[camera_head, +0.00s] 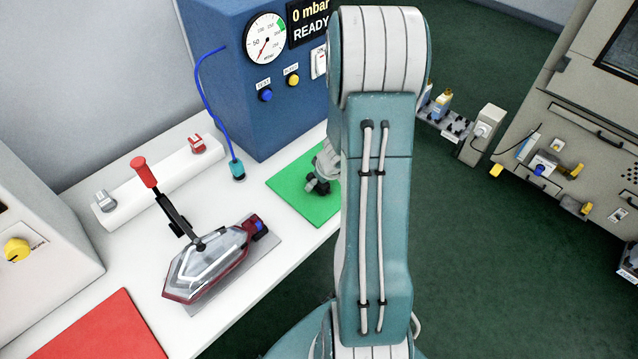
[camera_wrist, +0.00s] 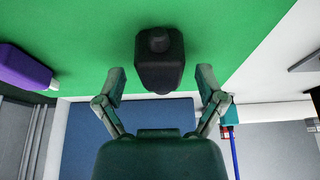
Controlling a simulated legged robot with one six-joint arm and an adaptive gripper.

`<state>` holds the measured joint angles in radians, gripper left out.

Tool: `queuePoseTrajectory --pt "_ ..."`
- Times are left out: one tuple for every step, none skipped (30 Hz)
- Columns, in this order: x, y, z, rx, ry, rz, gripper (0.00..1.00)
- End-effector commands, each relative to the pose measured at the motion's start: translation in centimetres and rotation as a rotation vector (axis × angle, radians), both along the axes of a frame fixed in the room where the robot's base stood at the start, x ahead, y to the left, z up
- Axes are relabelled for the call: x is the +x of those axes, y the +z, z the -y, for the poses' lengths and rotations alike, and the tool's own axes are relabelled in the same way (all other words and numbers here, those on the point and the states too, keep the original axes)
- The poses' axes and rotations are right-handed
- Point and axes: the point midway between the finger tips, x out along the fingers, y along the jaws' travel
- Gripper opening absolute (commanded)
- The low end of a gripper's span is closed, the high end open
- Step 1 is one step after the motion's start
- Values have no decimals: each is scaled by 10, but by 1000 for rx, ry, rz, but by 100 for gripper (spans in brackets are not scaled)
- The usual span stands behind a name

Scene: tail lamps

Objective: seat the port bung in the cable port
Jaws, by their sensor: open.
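A black stepped piece (camera_wrist: 159,70), apparently the port bung, rests on the green mat (camera_wrist: 70,35). My open gripper (camera_wrist: 160,76) has one finger on each side of it, with a visible gap to both. In the head view, my arm hides much of the mat (camera_head: 290,188), and a dark shape at the gripper cannot be clearly told apart. The tail lamp (camera_head: 212,268), clear with dark red ends, lies on a grey plate under a red-handled clamp (camera_head: 145,172). A blue part (camera_head: 260,225) shows at its right end. I cannot pick out the cable port opening.
A purple block (camera_wrist: 20,66) with a white base is at the mat's edge, left in the wrist view. A blue hose with a teal plug (camera_head: 237,170) hangs from the blue gauge box (camera_head: 232,90). A red mat (camera_head: 100,330) lies at front left.

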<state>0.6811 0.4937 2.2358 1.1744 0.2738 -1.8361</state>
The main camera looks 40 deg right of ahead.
Motion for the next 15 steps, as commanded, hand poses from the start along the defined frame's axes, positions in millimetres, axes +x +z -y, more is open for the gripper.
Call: queuePoseTrajectory --pt "1 -2 0 0 -1 -1 89" --pt "1 -2 0 0 -1 -1 89" --pt "1 -2 0 0 -1 0 89" --pt "1 -2 0 0 -1 0 89" --pt "1 -2 0 0 -1 0 89" --pt "1 -2 0 0 -1 0 89" --pt "1 -2 0 0 -1 0 89" --pt "1 -2 0 0 -1 0 84" --pt "1 -2 0 0 -1 0 66" --pt "1 -2 0 0 -1 0 53" --pt "1 -2 0 0 -1 0 40" --pt "0 -2 0 0 -1 0 22" --pt "0 -2 0 0 -1 0 8" --pt "1 -2 0 0 -1 0 1" --pt "0 -2 0 0 -1 0 1"
